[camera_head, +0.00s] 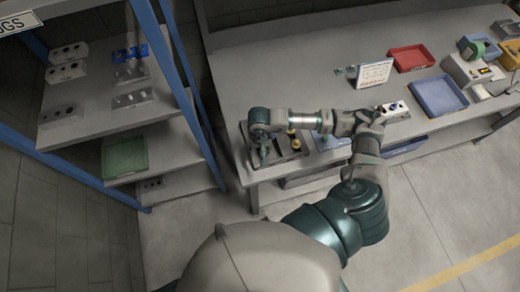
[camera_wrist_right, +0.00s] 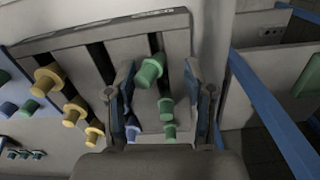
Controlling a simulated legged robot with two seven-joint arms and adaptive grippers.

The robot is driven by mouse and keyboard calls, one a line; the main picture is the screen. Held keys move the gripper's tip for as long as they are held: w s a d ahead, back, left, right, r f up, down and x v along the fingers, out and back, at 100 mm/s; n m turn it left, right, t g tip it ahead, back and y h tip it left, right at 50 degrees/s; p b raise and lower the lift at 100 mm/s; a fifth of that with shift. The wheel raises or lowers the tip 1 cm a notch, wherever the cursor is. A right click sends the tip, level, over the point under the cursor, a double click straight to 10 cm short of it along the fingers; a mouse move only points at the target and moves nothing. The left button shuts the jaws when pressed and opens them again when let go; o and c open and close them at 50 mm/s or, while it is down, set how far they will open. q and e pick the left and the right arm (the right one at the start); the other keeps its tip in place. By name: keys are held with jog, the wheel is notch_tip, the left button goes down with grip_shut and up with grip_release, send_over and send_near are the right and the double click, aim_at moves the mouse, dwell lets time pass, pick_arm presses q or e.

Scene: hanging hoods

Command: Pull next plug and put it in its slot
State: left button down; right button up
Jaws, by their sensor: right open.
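In the wrist view a grey slotted rack (camera_wrist_right: 110,40) holds colored plugs. A green plug (camera_wrist_right: 150,72) stands between the two fingers of my right gripper (camera_wrist_right: 162,108), which is open and apart from it. Smaller green plugs (camera_wrist_right: 166,108) and a blue plug (camera_wrist_right: 132,131) show below it, and several yellow plugs (camera_wrist_right: 48,78) lie to the left. In the head view my right gripper (camera_head: 263,156) points down over the rack (camera_head: 293,155) at the bench's left end, beside a yellow plug (camera_head: 292,133). My left gripper is not in view.
A white sign card (camera_head: 375,72), a red tray (camera_head: 411,58) and a blue tray (camera_head: 438,96) stand on the bench, right of the rack. A blue-posted shelf (camera_head: 100,95) with grey hood blocks (camera_head: 67,72) stands left across a gap. The bench's back middle is clear.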

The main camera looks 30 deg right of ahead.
notch_tip(320, 180, up, 11)
jog(key=shift+r, duration=0.2)
dwell(0.3)
